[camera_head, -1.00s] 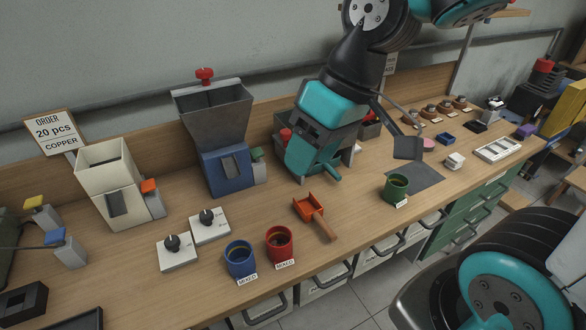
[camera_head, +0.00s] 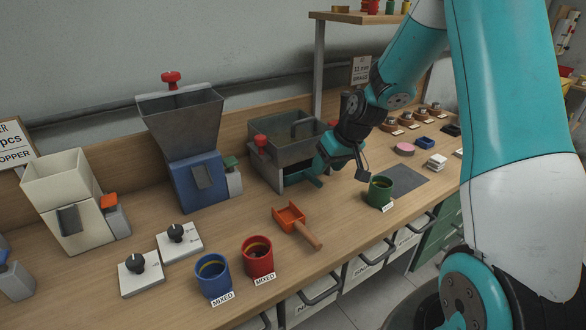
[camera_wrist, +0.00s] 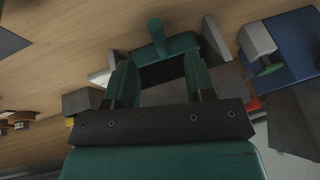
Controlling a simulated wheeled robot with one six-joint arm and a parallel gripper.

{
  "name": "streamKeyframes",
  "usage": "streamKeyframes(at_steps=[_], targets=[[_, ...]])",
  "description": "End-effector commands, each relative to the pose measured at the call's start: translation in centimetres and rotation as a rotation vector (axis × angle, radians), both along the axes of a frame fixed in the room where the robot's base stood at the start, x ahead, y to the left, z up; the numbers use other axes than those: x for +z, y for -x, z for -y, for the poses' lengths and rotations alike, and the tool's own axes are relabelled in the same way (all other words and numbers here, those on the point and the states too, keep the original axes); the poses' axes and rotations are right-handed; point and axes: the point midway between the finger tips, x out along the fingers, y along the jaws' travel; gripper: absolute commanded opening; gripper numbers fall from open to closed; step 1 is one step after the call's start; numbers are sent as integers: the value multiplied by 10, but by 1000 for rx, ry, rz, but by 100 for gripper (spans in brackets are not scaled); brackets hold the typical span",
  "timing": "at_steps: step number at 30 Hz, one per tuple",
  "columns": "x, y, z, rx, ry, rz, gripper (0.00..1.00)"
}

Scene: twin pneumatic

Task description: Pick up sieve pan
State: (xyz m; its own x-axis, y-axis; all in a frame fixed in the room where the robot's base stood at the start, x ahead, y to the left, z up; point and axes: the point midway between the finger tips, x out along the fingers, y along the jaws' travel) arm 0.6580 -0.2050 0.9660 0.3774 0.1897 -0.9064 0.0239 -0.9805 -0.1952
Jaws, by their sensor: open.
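The sieve pan appears to be the green pan at the foot of the grey sieve machine (camera_head: 290,142). Its short green handle (camera_wrist: 157,36) sticks out toward the table's front in the wrist view, and a bit of teal (camera_head: 309,181) shows low at the machine in the head view. My gripper (camera_head: 328,160) is at the right front of the machine. In the wrist view my gripper (camera_wrist: 159,72) is open, pointing down, with one green finger on each side in line with the pan. I cannot tell whether the fingers touch it. Most of the pan is hidden.
A green mug (camera_head: 380,190) stands close to the right of my gripper. An orange scoop (camera_head: 290,217) lies in front. A blue hopper machine (camera_head: 197,180) stands left. Red (camera_head: 258,257) and blue (camera_head: 213,276) mugs are near the front edge.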

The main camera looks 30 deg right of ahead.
Motion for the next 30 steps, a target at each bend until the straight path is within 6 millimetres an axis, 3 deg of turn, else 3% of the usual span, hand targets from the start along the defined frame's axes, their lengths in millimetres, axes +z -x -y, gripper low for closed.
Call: streamKeyframes(at_steps=[8, 18, 26, 30], targets=[[-22, -8, -4, -1, 0, -2, 50], [-63, -22, -9, 0, 0, -1, 50], [-65, -23, -10, -1, 1, 2, 50], [-65, -23, -10, -1, 1, 1, 17]])
